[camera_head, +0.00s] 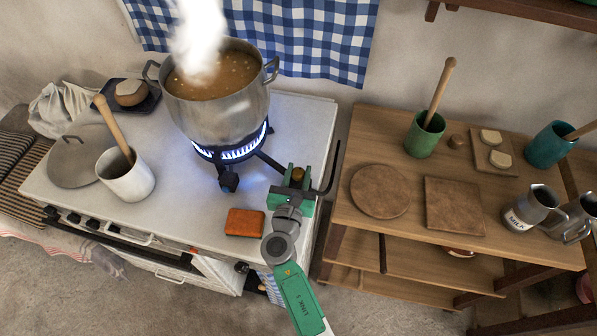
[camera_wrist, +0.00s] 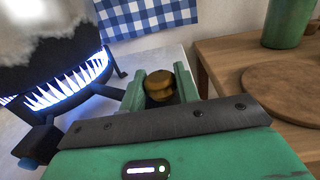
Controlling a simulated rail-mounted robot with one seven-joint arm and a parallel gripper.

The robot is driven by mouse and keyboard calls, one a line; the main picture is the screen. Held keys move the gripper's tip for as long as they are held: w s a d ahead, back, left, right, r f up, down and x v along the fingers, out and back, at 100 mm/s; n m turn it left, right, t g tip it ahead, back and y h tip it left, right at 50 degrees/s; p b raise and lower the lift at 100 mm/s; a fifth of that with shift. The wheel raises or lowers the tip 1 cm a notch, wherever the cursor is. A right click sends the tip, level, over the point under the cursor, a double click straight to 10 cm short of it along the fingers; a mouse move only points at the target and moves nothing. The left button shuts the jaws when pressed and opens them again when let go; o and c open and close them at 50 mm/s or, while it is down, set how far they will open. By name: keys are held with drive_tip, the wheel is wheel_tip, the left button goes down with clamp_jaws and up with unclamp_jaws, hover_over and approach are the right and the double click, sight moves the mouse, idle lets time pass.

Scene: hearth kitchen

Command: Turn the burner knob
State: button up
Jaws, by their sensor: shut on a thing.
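The burner (camera_head: 232,150) stands on the white stove top under a large steaming pot (camera_head: 225,112) of soup, and its blue flames are lit. A rounded brass-brown knob (camera_head: 297,173) is at the right end of the stove top, where a black pipe meets it. My gripper (camera_head: 295,182) is at this knob, its green fingers on either side. In the wrist view, the knob (camera_wrist: 159,86) sits between the two fingertips (camera_wrist: 160,78), and the gripper is shut on it. The knob's lower part is hidden behind the dark gripper bar. The lit burner (camera_wrist: 62,85) shows at the left.
An orange-brown pad (camera_head: 245,222) lies left of my wrist. A black bent pipe (camera_head: 328,178) rises right of the gripper. A white crock (camera_head: 126,177) stands farther left. The wooden table (camera_head: 410,225) at the right holds boards, cups and jugs.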

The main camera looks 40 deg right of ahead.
sight(298, 175)
drive_tip(key=m+g+h+b, duration=0.1)
drive_tip(key=g, duration=0.1)
drive_tip(key=m+g+h+b, duration=0.1)
drive_tip(key=m+g, duration=0.1)
drive_tip(key=g, duration=0.1)
drive_tip(key=shift+w+a+f+m, duration=0.1)
drive_tip(key=shift+w+f+m, duration=0.1)
drive_tip(key=shift+m, duration=0.1)
drive_tip(key=m+g+b, duration=0.1)
drive_tip(key=g+b, duration=0.1)
drive_tip(key=m+g+h+b, duration=0.1)
drive_tip(key=m+g+b, duration=0.1)
drive_tip(key=g, duration=0.1)
drive_tip(key=shift+f+m, duration=0.1)
drive_tip(key=shift+m, duration=0.2)
drive_tip(key=m+g+b, duration=0.1)
drive_tip(key=g+b, duration=0.1)
drive_tip(key=m+g+b, duration=0.1)
drive_tip(key=g+b, duration=0.1)
drive_tip(key=b, duration=0.1)
drive_tip(key=shift+m+g+y, duration=0.3)
drive_tip(key=shift+m+g+b, duration=0.5)
drive_tip(key=shift+g+b, duration=0.3)
drive_tip(key=shift+b, duration=0.1)
drive_tip(key=shift+r+g+y, duration=0.3)
drive_tip(key=shift+y, duration=0.1)
